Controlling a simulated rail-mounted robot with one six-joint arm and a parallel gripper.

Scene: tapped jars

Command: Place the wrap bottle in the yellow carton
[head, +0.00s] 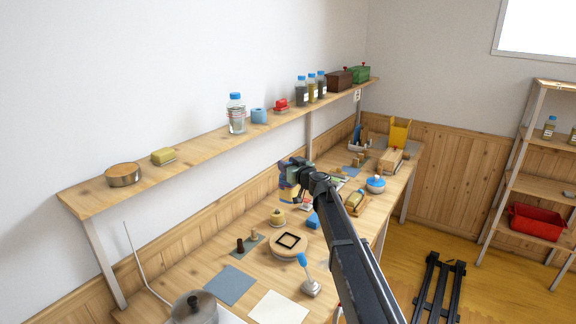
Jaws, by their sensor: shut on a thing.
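My gripper (290,176) is at the end of my dark arm, above the back part of the workbench. It is shut on a small blue and yellowish thing (286,193), which looks like the wrap bottle. My gripper hides much of it, so its shape and label cannot be made out. The yellow carton (400,133) stands upright at the far end of the workbench, to the right of and well beyond my gripper. The held thing is apart from the carton. The inside of the carton cannot be seen clearly.
The workbench (328,268) holds a round wooden piece (288,246), a blue-topped pot (376,184), a wooden block (391,161) near the carton and a lidded pot (195,308). A wall shelf (208,146) with several jars runs along the left, above the bench.

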